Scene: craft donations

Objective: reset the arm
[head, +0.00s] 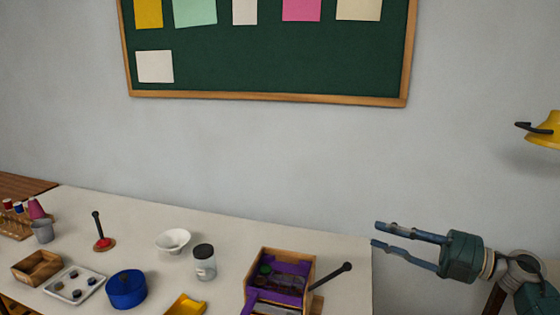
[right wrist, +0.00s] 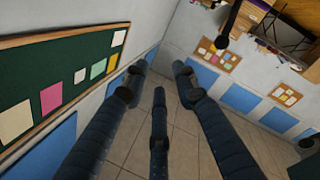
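My right gripper (head: 376,234) is raised at the right of the head view, beyond the right end of the table and pointing left. Its fingers are spread apart with nothing between them. In the right wrist view the fingers of the right gripper (right wrist: 160,80) are also spread and empty, with tiled floor and wall behind them. My left gripper is in neither view.
The white table (head: 130,215) holds a wooden box with purple lining (head: 283,257), a lidded jar (head: 204,262), a white bowl (head: 173,241), a blue round tin (head: 126,289), a yellow tray (head: 187,305) and a wooden tray (head: 37,267). A yellow lamp (head: 545,130) is at right.

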